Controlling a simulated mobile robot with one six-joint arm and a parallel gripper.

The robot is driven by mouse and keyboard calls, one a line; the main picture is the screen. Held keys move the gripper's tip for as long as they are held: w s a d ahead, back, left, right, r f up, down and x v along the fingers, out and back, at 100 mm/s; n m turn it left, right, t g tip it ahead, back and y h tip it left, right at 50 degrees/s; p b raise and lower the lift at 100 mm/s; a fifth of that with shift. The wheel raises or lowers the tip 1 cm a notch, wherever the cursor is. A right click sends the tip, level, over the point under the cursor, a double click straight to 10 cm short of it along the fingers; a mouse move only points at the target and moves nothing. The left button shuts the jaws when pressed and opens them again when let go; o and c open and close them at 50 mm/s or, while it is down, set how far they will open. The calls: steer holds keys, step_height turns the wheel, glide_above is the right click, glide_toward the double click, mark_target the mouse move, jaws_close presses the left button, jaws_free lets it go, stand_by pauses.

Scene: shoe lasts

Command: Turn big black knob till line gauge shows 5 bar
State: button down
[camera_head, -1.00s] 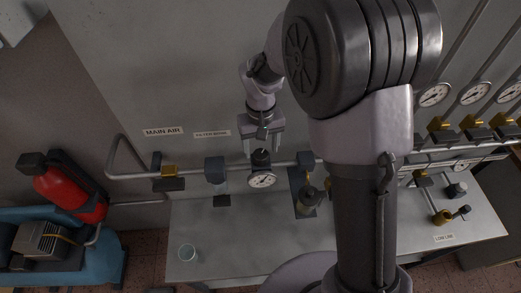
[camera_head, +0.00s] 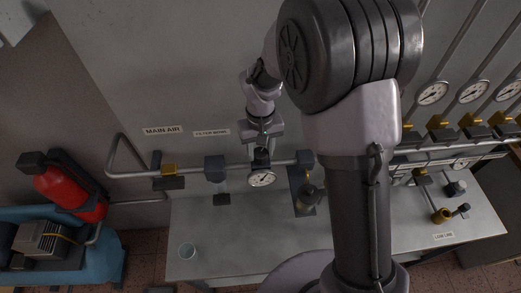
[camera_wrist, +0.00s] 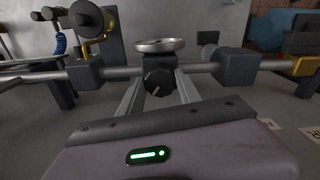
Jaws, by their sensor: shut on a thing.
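The big black knob (camera_head: 262,155) sits on the pipe beneath my gripper (camera_head: 262,146). In the wrist view the knob (camera_wrist: 158,82) is between my two fingers, with a pale line on its face. My gripper (camera_wrist: 157,88) is shut on it. The line gauge (camera_head: 262,179), round with a white dial, is just in front of the knob. Its needle is too small to read in the head view. In the wrist view the gauge (camera_wrist: 159,45) is seen edge-on, so its dial is hidden.
The main air pipe (camera_head: 135,175) runs left to right with a brass valve (camera_head: 169,170) and a filter block (camera_head: 215,168). Several gauges and brass valves stand at the right. A red tank (camera_head: 70,192) is at left.

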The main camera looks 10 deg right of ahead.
mark_target(260, 152)
steer(key=shift+n+b, duration=0.3)
steer(key=shift+n, duration=3)
steer(key=c, duration=0.8)
jaws_free()
steer(key=shift+w, duration=0.1)
step_height(260, 152, up, 17)
steer(key=shift+r+p, duration=0.2)
steer(key=shift+p, duration=0.15)
